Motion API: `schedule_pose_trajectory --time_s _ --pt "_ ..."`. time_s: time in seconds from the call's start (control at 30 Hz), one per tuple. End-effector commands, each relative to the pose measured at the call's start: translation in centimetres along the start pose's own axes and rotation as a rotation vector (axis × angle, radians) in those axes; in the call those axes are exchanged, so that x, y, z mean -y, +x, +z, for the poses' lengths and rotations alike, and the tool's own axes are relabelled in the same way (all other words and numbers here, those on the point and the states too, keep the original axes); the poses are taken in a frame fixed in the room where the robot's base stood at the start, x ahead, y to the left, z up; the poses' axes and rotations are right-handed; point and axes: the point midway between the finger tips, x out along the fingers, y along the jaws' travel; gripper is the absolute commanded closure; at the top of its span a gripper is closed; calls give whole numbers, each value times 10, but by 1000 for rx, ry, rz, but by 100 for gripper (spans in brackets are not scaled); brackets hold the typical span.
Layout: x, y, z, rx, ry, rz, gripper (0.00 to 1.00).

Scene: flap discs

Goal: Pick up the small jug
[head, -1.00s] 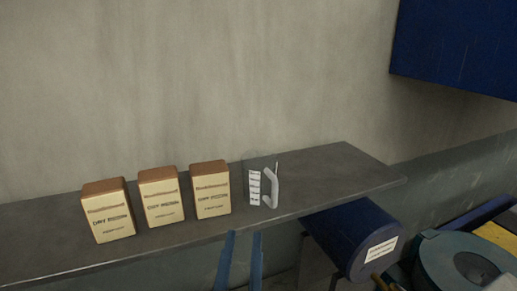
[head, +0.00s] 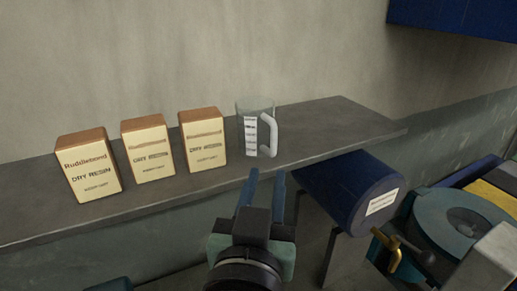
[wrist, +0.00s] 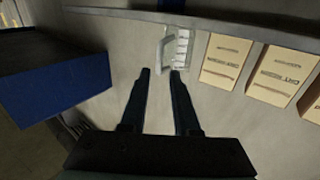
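The small jug (head: 256,126) is clear, with a white measuring scale and a pale handle on its right. It stands upright on the grey shelf (head: 330,122), right of the boxes. The jug also shows in the wrist view (wrist: 175,50), just beyond my fingertips. My gripper (head: 264,174) is in front of the shelf edge, below and nearer than the jug. In the wrist view (wrist: 161,72) its two dark blue fingers are apart with nothing held between them. The jug's clear body is faint in the wrist view.
Several brown and cream dry resin boxes (head: 201,138) stand in a row left of the jug. A blue drum (head: 350,197) sits below the shelf at right, beside a teal machine (head: 458,225). A blue cabinet (head: 460,18) hangs at upper right. The shelf right of the jug is clear.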

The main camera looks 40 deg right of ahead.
Motion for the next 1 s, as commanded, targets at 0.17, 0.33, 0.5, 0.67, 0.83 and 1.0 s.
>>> schedule_pose_trajectory --time_s 0.17,0.33,0.5,0.67,0.83,1.0 --pt "0 10 -2 -1 -7 -11 70" --pt "0 41 -4 -1 -7 -11 70" --pt "1 53 -2 -2 -6 -13 70" --pt "-1 68 -5 1 -7 -10 70" --pt "-2 92 -5 -1 -5 -12 70" --pt "-2 105 -3 -2 -5 -13 70"
